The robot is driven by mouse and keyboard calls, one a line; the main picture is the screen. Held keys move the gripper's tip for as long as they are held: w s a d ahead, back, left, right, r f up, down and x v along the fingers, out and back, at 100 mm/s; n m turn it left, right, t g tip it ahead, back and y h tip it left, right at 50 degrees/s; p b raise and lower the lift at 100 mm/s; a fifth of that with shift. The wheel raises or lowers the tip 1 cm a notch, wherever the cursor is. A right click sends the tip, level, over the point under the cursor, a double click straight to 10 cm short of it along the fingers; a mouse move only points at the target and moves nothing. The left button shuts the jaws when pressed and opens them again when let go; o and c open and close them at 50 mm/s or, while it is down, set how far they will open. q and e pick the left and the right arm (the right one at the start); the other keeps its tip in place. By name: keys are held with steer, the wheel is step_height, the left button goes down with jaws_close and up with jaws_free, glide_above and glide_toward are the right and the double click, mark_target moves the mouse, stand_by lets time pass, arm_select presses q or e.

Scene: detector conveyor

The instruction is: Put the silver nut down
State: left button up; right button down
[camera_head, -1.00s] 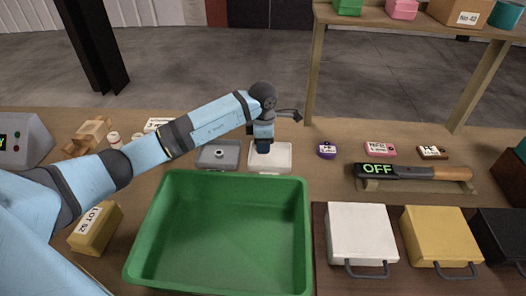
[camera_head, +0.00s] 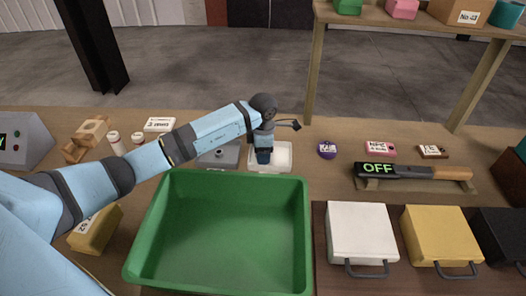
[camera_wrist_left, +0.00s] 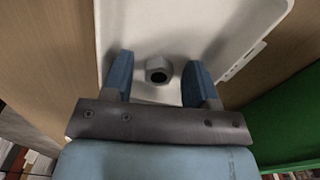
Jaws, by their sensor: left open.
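The silver nut (camera_wrist_left: 158,70) lies on the white tray (camera_wrist_left: 200,25), between the two blue fingers in the left wrist view, with visible gaps on both sides. My left gripper (camera_wrist_left: 160,82) is open around it. In the head view the left gripper (camera_head: 264,157) points down over the white tray (camera_head: 284,158), and the nut is hidden behind its fingers. My right gripper is not in view.
A green bin (camera_head: 225,235) stands in front of the tray. A grey plate (camera_head: 220,156) lies left of the tray, partly behind my arm.

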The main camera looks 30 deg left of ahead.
arm_select(q)
step_height(320, 180, up, 12)
steer(key=shift+r, duration=0.15)
stand_by(0.3)
stand_by(0.4)
